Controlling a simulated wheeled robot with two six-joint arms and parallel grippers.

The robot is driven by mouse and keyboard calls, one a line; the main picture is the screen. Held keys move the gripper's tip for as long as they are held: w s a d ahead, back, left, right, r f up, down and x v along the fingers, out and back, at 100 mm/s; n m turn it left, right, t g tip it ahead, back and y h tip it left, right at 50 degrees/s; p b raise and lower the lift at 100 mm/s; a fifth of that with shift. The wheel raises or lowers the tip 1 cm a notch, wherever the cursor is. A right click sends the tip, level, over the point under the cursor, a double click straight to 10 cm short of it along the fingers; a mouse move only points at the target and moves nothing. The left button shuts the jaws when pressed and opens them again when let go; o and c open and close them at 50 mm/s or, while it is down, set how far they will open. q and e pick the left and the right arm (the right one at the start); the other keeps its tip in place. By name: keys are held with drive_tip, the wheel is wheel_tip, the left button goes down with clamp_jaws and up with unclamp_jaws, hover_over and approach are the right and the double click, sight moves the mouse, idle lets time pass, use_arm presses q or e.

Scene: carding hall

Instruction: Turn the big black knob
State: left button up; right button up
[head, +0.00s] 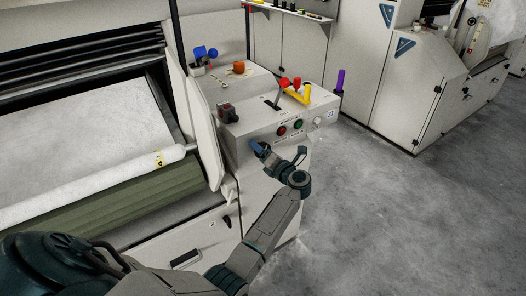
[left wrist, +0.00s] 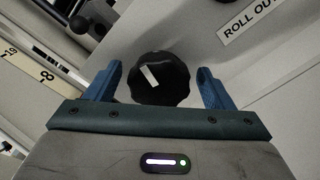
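The big black knob (left wrist: 165,88) has a lobed edge and a white pointer mark, and shows in the left wrist view. My left gripper (left wrist: 160,88) is open, with one blue finger on each side of the knob. Gaps show between the knob and both fingers, so it is not gripped. In the head view my left gripper (head: 261,149) is at the front face of the grey control box (head: 240,133), below a red and a green button. There the gripper hides the knob. My right gripper is not in view.
A red button (head: 282,130) and a green button (head: 298,125) sit just above the gripper. A white roll (head: 160,158) is at left. The floor (head: 400,210) at right is clear.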

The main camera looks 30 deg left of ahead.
use_arm(q)
drive_tip(key=shift+s+d, duration=0.1)
drive_tip(key=shift+d, duration=0.2)
drive_tip(key=b+v, duration=0.1)
drive_tip(key=v, duration=0.9)
drive_tip(key=shift+b, duration=0.3)
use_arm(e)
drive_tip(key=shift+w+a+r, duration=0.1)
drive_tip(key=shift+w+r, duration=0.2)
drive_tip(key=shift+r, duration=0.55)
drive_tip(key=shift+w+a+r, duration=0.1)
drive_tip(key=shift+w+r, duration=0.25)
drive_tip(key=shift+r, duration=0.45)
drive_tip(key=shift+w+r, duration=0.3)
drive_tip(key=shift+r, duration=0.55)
use_arm(q)
drive_tip(key=shift+d, duration=0.15)
